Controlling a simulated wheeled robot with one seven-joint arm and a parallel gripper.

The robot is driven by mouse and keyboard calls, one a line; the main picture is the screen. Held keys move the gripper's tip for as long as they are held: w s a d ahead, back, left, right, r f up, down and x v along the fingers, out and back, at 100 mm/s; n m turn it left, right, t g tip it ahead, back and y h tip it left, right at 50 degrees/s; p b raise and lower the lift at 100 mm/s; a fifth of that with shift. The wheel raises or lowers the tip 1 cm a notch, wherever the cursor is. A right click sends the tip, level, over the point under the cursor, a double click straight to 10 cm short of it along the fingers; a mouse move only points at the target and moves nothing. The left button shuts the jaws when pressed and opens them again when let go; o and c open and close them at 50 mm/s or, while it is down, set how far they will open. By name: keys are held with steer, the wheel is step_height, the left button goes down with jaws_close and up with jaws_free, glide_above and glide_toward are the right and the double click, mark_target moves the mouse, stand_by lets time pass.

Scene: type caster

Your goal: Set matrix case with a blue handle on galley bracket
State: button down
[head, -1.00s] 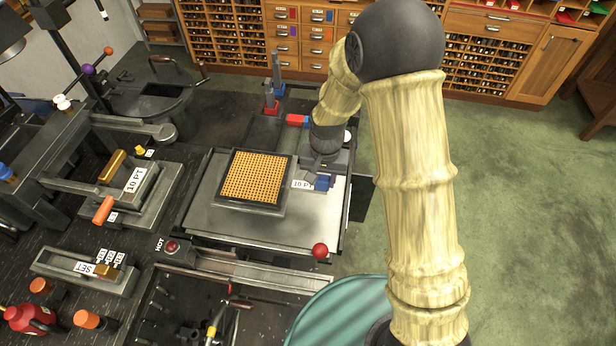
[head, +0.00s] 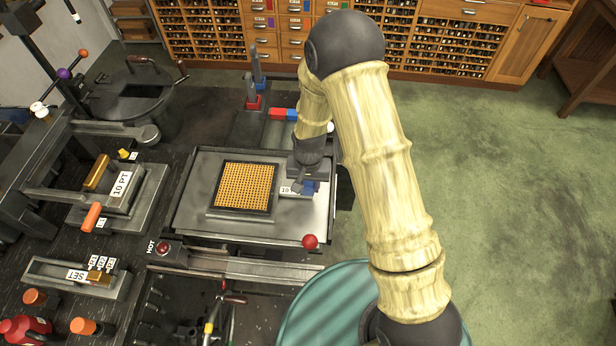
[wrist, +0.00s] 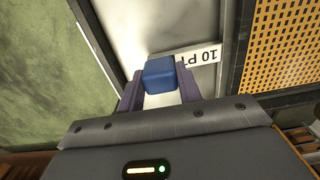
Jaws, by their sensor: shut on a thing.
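The matrix case (head: 246,187) is a dark square frame with an orange-gold grid, a white 10 PT label and a blue handle (head: 309,188). My gripper (head: 306,180) is shut on the blue handle at the case's right side. In the wrist view the blue handle (wrist: 160,76) sits between my two fingers (wrist: 159,88), with the label and gold grid to the right. The case is over a wide grey metal plate (head: 190,205). I cannot tell whether it touches the plate, or which part is the galley bracket.
A red ball knob (head: 310,241) stands at the plate's front right corner. To the left is a block labelled 10 PT (head: 122,187) with orange and brass handles. A teal round top (head: 320,300) is in front. Open green floor lies to the right.

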steer(key=shift+f, duration=0.3)
steer(key=c, duration=1)
jaws_free()
steer(key=shift+o, duration=0.2)
step_height(320, 180, up, 12)
steer(key=b, duration=0.2)
steer(key=shift+b, duration=0.35)
steer(key=shift+d, duration=0.15)
